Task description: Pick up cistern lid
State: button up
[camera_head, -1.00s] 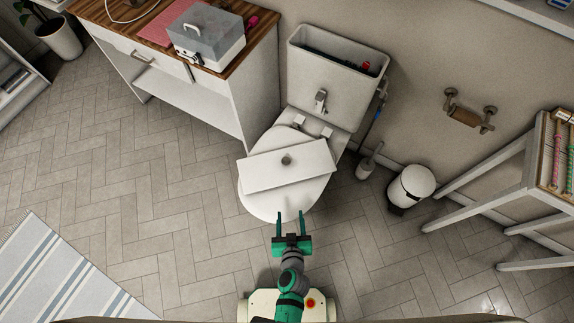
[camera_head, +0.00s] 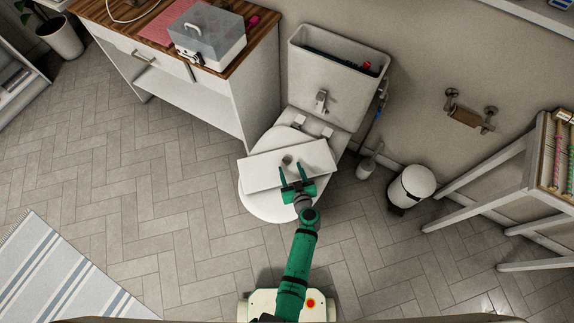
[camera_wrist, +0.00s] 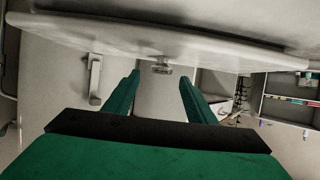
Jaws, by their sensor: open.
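The cistern lid (camera_head: 262,172) is a white rectangular slab with a small grey knob (camera_head: 287,160) at its middle. It lies at a slant across the closed toilet seat (camera_head: 262,206). My gripper (camera_head: 292,169) is open over the near half of the lid, its fingertips close to the knob. In the wrist view the lid (camera_wrist: 150,35) spans the top, and the knob (camera_wrist: 162,68) shows between and beyond the open fingers (camera_wrist: 160,80). I cannot tell whether the fingers touch the lid. The cistern (camera_head: 345,95) behind stands open, with dark contents and a red item inside.
A wooden-topped cabinet (camera_head: 262,85) stands left of the toilet. A toilet brush (camera_head: 366,167), a white bin (camera_head: 412,185) and a grey table (camera_head: 500,170) stand to the right. The floor in front is clear, with a striped rug (camera_head: 60,275) at left.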

aim_at(287, 162)
jog(key=x, duration=0.5)
jog(key=shift+w+a+f, duration=0.3)
jog(key=shift+w, duration=0.05)
jog(key=shift+d+r, duration=0.1)
jog(key=shift+d, duration=0.05)
grip_shut()
